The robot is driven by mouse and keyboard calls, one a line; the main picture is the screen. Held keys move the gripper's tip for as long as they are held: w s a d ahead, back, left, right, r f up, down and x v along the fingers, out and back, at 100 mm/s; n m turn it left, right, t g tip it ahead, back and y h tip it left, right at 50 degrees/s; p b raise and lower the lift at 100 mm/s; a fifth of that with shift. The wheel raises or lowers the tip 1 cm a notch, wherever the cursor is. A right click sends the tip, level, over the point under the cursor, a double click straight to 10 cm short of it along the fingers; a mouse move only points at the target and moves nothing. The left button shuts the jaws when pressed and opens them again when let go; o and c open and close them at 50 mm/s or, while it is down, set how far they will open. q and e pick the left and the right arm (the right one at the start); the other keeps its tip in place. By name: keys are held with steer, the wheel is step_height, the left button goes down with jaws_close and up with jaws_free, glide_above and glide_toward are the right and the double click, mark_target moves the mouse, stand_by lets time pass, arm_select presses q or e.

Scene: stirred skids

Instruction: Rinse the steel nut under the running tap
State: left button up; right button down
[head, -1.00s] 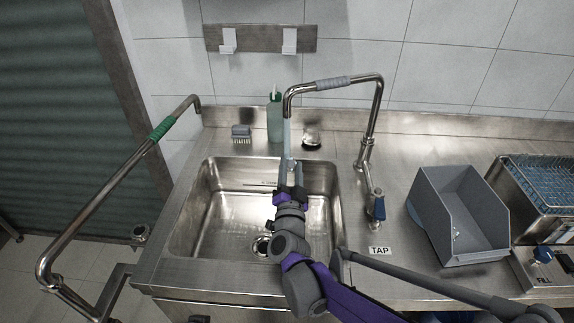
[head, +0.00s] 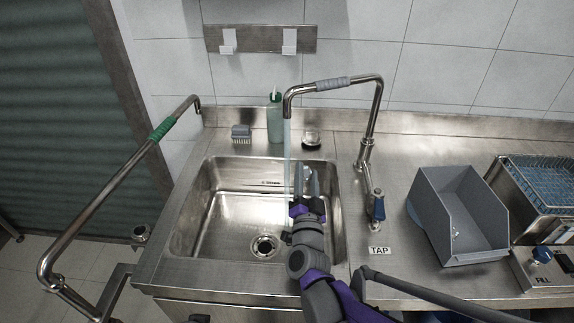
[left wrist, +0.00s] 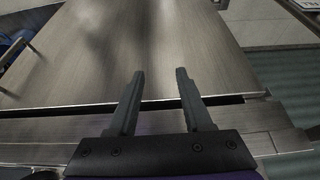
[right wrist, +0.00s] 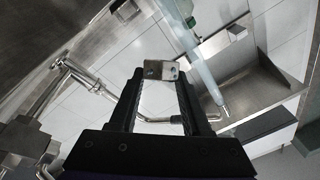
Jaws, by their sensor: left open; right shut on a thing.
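The steel nut (right wrist: 160,70) shows as a small grey metal piece between the fingertips of my right gripper (right wrist: 158,80), which is shut on it. In the head view the right gripper (head: 305,182) is over the sink, just right of the water stream (head: 287,150); I cannot make out the nut there. Water runs from the tap (head: 334,84) into the sink (head: 215,215). In the right wrist view the stream (right wrist: 195,55) passes close to the nut's right side, apparently apart from it. My left gripper (left wrist: 160,85) is open and empty above a steel surface.
The blue tap handle (head: 378,207) and TAP label (head: 379,251) are right of the sink. A grey bin (head: 465,215) and a steel tank with a blue rack (head: 545,185) stand further right. A brush (head: 241,134), green bottle (head: 275,118) and small dish (head: 311,138) stand behind the sink.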

steer(key=shift+s+d, duration=1.25)
steer(key=shift+d, duration=0.3)
steer(key=s+d+r+p, duration=0.2)
steer(key=d+r+p, duration=0.1)
steer(key=r+p, duration=0.1)
steer(key=shift+s+r+p, duration=0.25)
steer(key=shift+r+p, duration=0.1)
steer(key=shift+r, duration=0.15)
